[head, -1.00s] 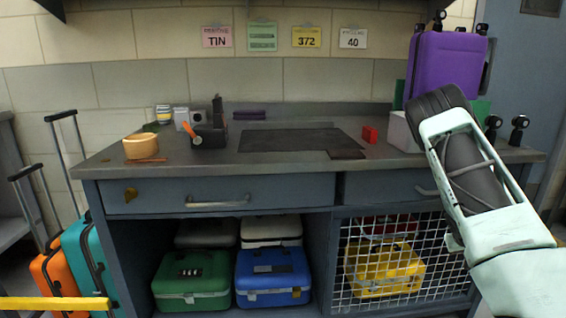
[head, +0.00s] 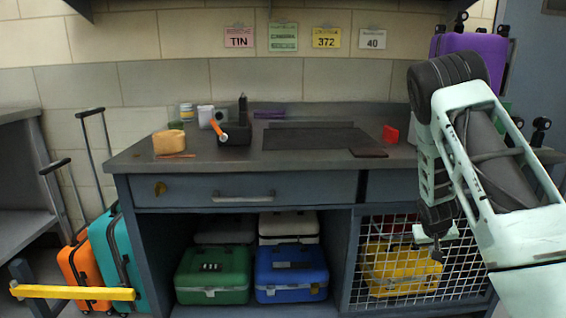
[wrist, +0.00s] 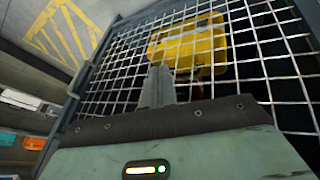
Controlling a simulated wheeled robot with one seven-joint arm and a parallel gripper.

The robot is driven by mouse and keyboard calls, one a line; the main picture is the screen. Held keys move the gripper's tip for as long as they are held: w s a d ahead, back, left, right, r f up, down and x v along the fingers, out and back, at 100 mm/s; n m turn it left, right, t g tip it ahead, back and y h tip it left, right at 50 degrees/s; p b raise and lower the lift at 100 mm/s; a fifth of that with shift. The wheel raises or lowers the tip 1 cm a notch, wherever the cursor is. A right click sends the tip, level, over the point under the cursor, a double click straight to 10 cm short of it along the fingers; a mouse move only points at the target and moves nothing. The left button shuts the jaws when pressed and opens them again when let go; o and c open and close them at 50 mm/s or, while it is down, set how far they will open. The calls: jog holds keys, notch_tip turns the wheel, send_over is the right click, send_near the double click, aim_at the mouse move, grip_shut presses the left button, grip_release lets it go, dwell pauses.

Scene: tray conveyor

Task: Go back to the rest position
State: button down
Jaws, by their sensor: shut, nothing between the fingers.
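My gripper (head: 437,252) hangs at the right of the head view, in front of the wire mesh door (head: 366,290) under the counter. My pale green arm is folded above it. In the wrist view my gripper's fingers (wrist: 158,84) are together and empty. They point toward the mesh (wrist: 255,70), with the yellow case (wrist: 190,48) behind it. I cannot tell how wide the gap to the mesh is.
The counter (head: 300,160) holds a tan bowl (head: 168,142), a black holder (head: 236,133) and a red block (head: 390,133). A purple suitcase (head: 490,42) stands behind my arm. Orange (head: 82,270) and teal (head: 115,255) suitcases and a yellow bar (head: 75,293) are at left.

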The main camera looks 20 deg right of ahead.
jog(key=w+a+r+n+y, duration=0.2)
jog(key=a+r, duration=0.1)
jog(key=a, duration=0.8)
jog(key=w+a+r+n+y, duration=0.1)
jog(key=w+a+r, duration=0.15)
jog(key=a, duration=0.85)
jog(key=s+a+r+n+y, duration=0.1)
jog(key=s+a+r+n, duration=0.15)
jog(key=a, duration=0.55)
jog(key=s+a+r+n+y, duration=0.1)
jog(key=s+a+r, duration=0.15)
jog(key=a, duration=0.55)
jog(key=s+a+r+n+g, duration=0.1)
jog(key=s+a+r+n, duration=0.3)
jog(key=s+a, duration=0.55)
jog(key=s+a+r+n+g, duration=0.1)
jog(key=s+a+r+n, duration=0.4)
jog(key=s, duration=0.8)
notch_tip(320, 180, up, 29)
jog(key=a+m+p, duration=0.1)
jog(key=p, duration=2.9)
jog(key=shift+w+y+p, duration=0.3)
jog(key=shift+y+p, duration=0.1)
jog(key=shift+m, duration=0.25)
